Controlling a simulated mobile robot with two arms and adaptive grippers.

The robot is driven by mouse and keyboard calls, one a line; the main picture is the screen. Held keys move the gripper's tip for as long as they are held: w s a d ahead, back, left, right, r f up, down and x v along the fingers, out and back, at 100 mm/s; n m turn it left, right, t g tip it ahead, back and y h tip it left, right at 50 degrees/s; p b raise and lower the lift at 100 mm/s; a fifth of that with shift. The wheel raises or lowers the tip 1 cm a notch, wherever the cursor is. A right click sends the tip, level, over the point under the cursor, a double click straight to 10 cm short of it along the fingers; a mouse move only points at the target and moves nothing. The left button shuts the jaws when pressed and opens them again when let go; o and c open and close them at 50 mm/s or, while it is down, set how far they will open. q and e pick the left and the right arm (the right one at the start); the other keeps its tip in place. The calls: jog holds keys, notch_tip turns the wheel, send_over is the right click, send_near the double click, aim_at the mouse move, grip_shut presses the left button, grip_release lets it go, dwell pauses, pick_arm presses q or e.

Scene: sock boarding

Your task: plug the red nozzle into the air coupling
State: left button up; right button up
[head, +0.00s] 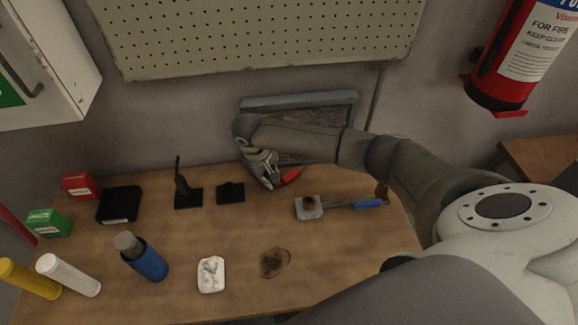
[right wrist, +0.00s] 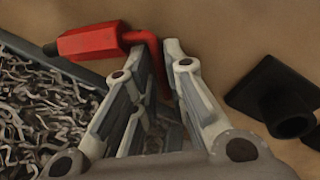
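The red nozzle (head: 290,176) shows at the tip of my right gripper (head: 268,182) in the head view. In the right wrist view the nozzle (right wrist: 90,42) has a thick faceted body on the left and a thin bent red stem. The stem runs down between the fingers of my right gripper (right wrist: 175,48), which are close together on it. A black socket on a square base (head: 231,191), which looks like the air coupling, stands on the table left of the gripper. It also shows at the right wrist view's right edge (right wrist: 287,105), apart from the nozzle. My left gripper is not in view.
A grey-framed bin (head: 300,101) with shredded filling is behind the gripper. A black stand with an upright rod (head: 186,194) is left of the socket. A blue-handled tool (head: 367,204) lies to the right. A blue bottle (head: 146,260) and white dish (head: 211,274) are nearer.

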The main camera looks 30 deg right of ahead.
grip_shut()
jog(key=shift+r, duration=0.15)
